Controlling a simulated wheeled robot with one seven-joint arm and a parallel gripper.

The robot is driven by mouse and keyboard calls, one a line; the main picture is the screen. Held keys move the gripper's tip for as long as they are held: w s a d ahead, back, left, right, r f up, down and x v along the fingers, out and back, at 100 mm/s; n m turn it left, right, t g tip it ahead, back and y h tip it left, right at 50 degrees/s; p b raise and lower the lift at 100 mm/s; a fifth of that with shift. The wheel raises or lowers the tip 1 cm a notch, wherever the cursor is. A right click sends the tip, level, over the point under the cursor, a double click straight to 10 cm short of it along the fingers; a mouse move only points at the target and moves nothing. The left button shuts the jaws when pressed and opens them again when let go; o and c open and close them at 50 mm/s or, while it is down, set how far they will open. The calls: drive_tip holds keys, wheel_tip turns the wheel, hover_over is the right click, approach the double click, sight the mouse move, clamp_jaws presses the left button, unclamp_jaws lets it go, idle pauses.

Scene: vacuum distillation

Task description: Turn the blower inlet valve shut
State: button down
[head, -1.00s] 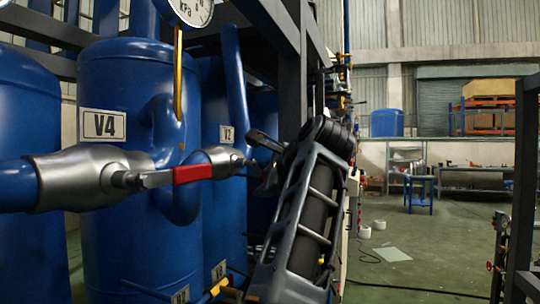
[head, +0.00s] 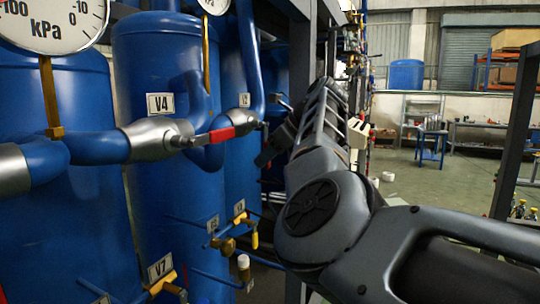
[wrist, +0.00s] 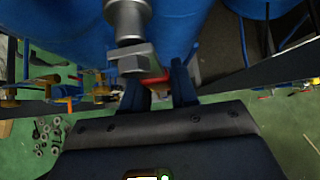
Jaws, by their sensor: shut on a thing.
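In the wrist view my gripper (wrist: 159,80) has one finger on each side of a red valve handle (wrist: 154,76) and is shut on it. A silver valve stem with a squared nut (wrist: 131,56) stands just above the handle. In the head view a red lever (head: 214,136) sticks out to the right of a silver valve body (head: 155,138) on the blue pipe before tank V4. Another silver fitting (head: 244,128) lies just behind it. My arm reaches in from the right, and my jaws are not clear there. I cannot tell which head-view valve the held handle belongs to.
Blue tanks (head: 165,90) and pipes crowd the left. A kPa gauge (head: 52,22) stands at the upper left. A dark frame post (head: 302,60) rises beside my arm. The green floor (head: 440,190) is open at right.

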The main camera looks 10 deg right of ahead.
drive_tip(key=shift+s+a+g, duration=0.25)
drive_tip(key=shift+s+g, duration=0.05)
drive_tip(key=shift+g, duration=0.1)
drive_tip(key=shift+f+y, duration=0.1)
drive_tip(key=shift+y, duration=0.2)
drive_tip(key=c, duration=1)
unclamp_jaws()
drive_tip(key=shift+o, duration=0.2)
drive_tip(key=b+v, duration=0.2)
drive_tip(key=v, duration=0.5)
drive_tip(key=shift+s+d+r, duration=0.15)
drive_tip(key=shift+r, duration=0.2)
